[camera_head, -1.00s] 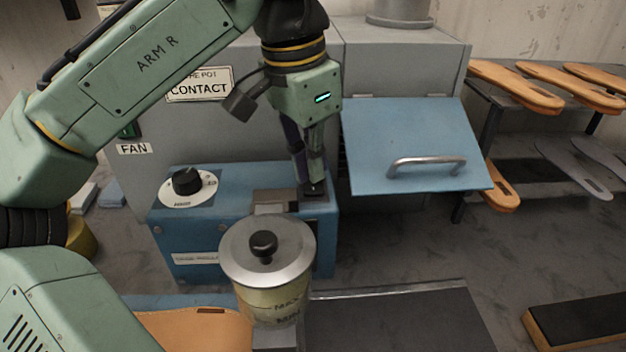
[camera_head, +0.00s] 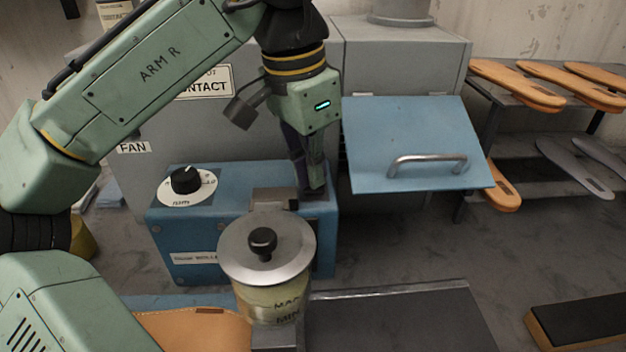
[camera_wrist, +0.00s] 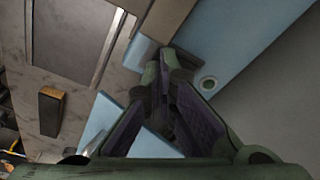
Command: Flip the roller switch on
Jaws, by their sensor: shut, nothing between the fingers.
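My gripper (camera_head: 314,190) is shut and empty, pointing down at the right end of the top of the blue machine box (camera_head: 232,193). The closed fingertips (camera_wrist: 174,54) also show in the wrist view, over the edge of the blue box. They hide the part of the box beneath them, where a roller switch cannot be made out, nor whether they touch it. A black knob on a white dial (camera_head: 186,181) sits on the left of the box top. A glue pot (camera_head: 268,252) with a metal lid and black knob stands in front of the box.
A blue flap (camera_head: 415,130) with a metal handle stands out close to the right of my gripper. A grey cabinet rises behind. Shelves with orange soles (camera_head: 545,88) are at the right. A dark flat plate (camera_head: 395,320) lies in front.

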